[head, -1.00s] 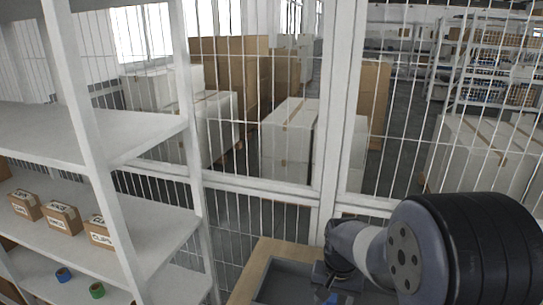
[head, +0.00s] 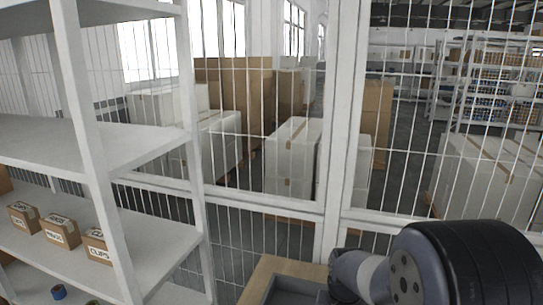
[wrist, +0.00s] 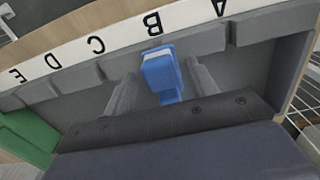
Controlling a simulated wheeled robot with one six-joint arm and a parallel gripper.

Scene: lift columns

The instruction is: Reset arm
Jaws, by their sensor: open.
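My gripper (wrist: 160,70) shows in the wrist view with its two grey fingers apart. A blue block-like object with a paler top (wrist: 163,72) stands between the fingers. I cannot tell whether they touch it. Behind it is a grey tray with a wooden rim (wrist: 62,42) and a white strip lettered A to E, seen upside down. In the head view my arm reaches down at the lower right, and the gripper itself is hidden. The tray's wooden rim (head: 262,277) shows at the bottom edge.
A white shelf rack (head: 150,240) stands close on the left, with small labelled cartons (head: 60,231) and a blue roll (head: 58,292). A white mesh fence (head: 338,150) runs behind the tray. Large boxes (head: 292,155) stand beyond it. A green part (wrist: 25,138) lies at the wrist view's left.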

